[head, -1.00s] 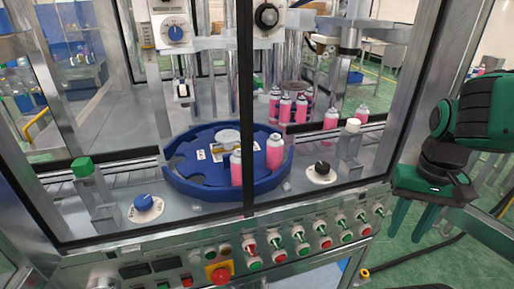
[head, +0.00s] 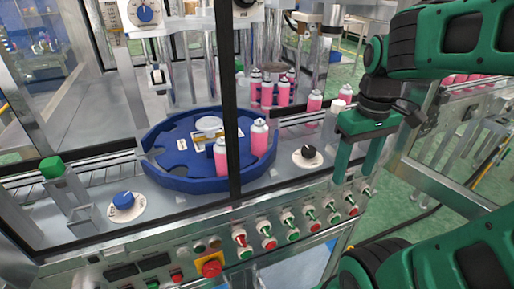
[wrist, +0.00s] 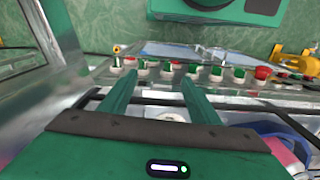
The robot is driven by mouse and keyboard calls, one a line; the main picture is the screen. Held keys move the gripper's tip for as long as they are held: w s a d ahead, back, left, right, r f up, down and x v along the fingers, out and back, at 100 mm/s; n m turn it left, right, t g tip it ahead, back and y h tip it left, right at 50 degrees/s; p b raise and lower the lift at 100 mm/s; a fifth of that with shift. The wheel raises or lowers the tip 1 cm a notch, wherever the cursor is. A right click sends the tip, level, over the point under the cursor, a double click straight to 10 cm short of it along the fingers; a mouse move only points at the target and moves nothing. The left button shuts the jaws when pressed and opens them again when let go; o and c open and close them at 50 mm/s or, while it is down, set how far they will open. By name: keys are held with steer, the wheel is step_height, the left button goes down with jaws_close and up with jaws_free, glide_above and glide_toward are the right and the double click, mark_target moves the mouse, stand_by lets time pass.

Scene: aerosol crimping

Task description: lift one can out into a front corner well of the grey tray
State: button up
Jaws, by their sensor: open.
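Two pink cans with silver tops stand in notches of a blue round wheel, one at the front (head: 221,160) and one to its right (head: 259,140). Several more pink cans (head: 268,92) stand behind the wheel, and one (head: 314,103) stands to their right. My gripper (head: 357,178) is open and empty, fingers pointing down, at the machine's front right above the button row. In the wrist view its fingers (wrist: 158,82) are apart with no can between them. Part of the blue wheel and something pink show at that view's lower right. I cannot make out the grey tray.
A dark frame post (head: 232,110) stands in front of the blue wheel (head: 160,172). Knobs (head: 308,156) and a button panel (head: 265,243) line the machine's front. More pink cans (head: 468,78) show at the right behind my arm.

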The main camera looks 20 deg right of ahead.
steer(key=w+a+r+n, duration=0.6)
steer(key=w+r+n, duration=0.2)
steer(key=w+n, duration=0.35)
step_height(320, 180, up, 6)
steer(key=n, duration=1.3)
glide_above(259, 121)
steer(key=shift+w+d, duration=0.2)
steer(key=shift+d, duration=0.1)
steer(key=shift+a+n, duration=0.2)
steer(key=shift+n, duration=0.25)
step_height(259, 121, down, 10)
steer(key=shift+f, duration=0.2)
steer(key=c, duration=1.4)
